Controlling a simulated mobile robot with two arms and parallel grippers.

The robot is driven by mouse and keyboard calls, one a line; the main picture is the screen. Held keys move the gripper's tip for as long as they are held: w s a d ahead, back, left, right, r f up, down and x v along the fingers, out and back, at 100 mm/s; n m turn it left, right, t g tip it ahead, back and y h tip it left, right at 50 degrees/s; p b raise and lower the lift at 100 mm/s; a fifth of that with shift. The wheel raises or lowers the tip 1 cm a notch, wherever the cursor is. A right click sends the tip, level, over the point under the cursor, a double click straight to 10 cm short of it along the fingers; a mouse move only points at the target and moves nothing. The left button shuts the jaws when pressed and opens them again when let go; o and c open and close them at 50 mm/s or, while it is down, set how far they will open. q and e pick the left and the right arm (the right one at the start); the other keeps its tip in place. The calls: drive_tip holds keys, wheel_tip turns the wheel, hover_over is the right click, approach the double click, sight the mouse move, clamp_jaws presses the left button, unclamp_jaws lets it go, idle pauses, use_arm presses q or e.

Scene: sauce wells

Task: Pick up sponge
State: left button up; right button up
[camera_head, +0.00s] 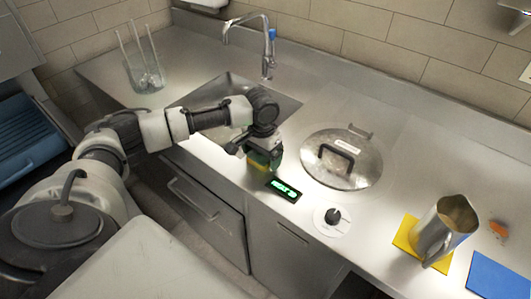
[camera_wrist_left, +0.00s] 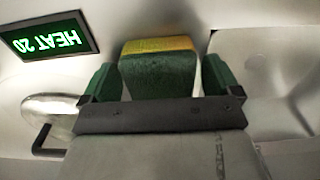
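The sponge (camera_wrist_left: 158,72) is a green block with a yellow layer. In the left wrist view it stands between the two green-padded fingers of my left gripper (camera_wrist_left: 160,82). Narrow gaps seem to show between the sponge and the fingers, so the gripper looks open around it. In the head view my left gripper (camera_head: 262,154) points down at the counter's front edge, by the sink, and hides most of the sponge (camera_head: 259,166). My right gripper is not in view.
A lit heat display (camera_head: 284,190) lies just right of the gripper, with a knob (camera_head: 333,217) beyond it. A round metal lid (camera_head: 342,160), a metal pitcher (camera_head: 447,228) on a yellow mat (camera_head: 405,233), and a blue mat (camera_head: 500,277) are farther right. A faucet (camera_head: 267,55) stands behind.

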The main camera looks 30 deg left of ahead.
use_arm(q)
drive_tip(key=c, duration=0.8)
drive_tip(key=shift+r, duration=0.15)
drive_tip(key=shift+r, duration=0.2)
wheel_tip(320, 180, up, 4)
drive_tip(key=shift+w+f+b, duration=0.1)
drive_tip(key=shift+f+b, duration=0.1)
drive_tip(key=shift+b, duration=0.15)
drive_tip(key=w+d+r+b, duration=0.1)
drive_tip(key=w+d+r, duration=0.4)
drive_tip(key=d, duration=0.5)
drive_tip(key=shift+w+r, duration=0.3)
drive_tip(key=shift+r, duration=0.6)
drive_tip(key=shift+d, duration=0.1)
